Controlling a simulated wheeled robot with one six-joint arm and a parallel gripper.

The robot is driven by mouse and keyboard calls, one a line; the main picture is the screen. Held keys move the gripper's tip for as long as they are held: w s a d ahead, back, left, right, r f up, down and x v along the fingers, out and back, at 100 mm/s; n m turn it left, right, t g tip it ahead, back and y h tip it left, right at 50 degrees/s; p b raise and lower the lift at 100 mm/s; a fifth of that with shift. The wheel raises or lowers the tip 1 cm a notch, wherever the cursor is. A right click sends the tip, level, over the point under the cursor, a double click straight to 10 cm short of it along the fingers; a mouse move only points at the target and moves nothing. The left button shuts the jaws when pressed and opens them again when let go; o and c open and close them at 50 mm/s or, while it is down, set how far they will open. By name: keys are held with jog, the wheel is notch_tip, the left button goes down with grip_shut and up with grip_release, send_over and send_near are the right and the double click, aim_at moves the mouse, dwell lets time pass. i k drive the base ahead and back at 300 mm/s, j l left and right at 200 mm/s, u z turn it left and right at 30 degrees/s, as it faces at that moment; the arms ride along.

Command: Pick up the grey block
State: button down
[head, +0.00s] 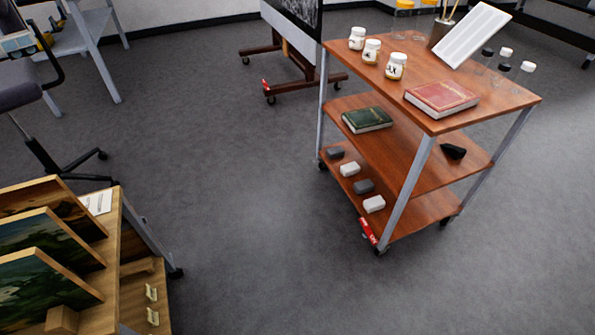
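Two dark grey blocks lie on the bottom shelf (410,222) of a wooden trolley, at its left edge in the head view. One grey block (335,153) is at the far end. The other grey block (364,187) sits between two white blocks, the farther one (350,169) and the nearer one (374,204). The blocks form a row and all show clearly. My gripper is not in view.
The trolley's top (400,62) holds jars (396,66), a red book (441,98) and bottles. Its middle shelf holds a green book (366,119) and a black object (453,151). A rack of paintings (45,240) stands at lower left. Floor (230,200) between is clear.

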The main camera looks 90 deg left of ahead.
aim_at(361, 187)
jog(key=u, duration=2.4)
